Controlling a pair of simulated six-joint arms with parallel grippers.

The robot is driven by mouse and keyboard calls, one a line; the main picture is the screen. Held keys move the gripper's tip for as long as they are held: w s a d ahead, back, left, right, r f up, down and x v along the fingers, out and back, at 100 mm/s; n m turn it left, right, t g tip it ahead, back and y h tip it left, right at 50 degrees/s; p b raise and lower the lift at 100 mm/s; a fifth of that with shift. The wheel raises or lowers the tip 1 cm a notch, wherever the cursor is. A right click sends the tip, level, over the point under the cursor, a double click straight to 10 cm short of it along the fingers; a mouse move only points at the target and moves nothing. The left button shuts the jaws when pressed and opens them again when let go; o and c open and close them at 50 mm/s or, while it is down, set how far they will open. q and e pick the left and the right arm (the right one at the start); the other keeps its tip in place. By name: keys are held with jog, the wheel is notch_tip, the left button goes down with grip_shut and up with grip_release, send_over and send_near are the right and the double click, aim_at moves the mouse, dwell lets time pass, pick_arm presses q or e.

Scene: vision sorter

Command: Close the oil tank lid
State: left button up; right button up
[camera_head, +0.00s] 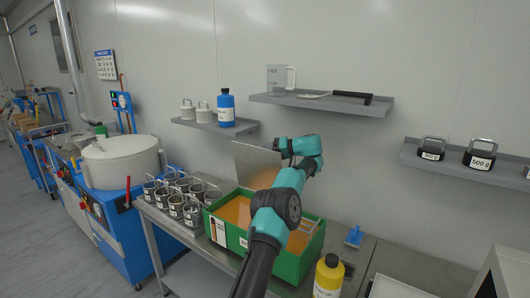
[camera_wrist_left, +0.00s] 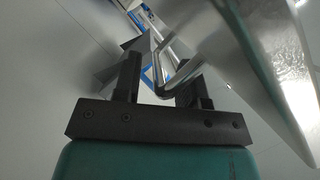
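The oil tank is a green box (camera_head: 292,268) on the metal table, with orange oil (camera_head: 236,212) in it. Its grey metal lid (camera_head: 256,165) stands raised and tilted at the back of the tank. It also fills the upper right of the left wrist view (camera_wrist_left: 245,60). My left gripper (camera_head: 279,147) is at the lid's upper right edge. In the left wrist view its two fingers (camera_wrist_left: 160,85) stand apart, with the bend of a metal handle (camera_wrist_left: 167,88) between them, closer to the right finger. A gap shows beside the handle. My right gripper is not in view.
Several labelled metal weights (camera_head: 176,206) stand left of the tank. A yellow bottle (camera_head: 328,276) and a blue-handled tool (camera_head: 354,237) are to its right. A low shelf (camera_head: 215,126) and a higher shelf (camera_head: 320,103) are on the wall behind.

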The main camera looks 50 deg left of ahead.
pick_arm(q)
jog(key=shift+f, duration=0.1)
grip_shut()
jog(key=shift+s+d+f, duration=0.1)
jog(key=shift+s+f, duration=0.05)
jog(key=shift+s, duration=0.15)
dwell(0.8)
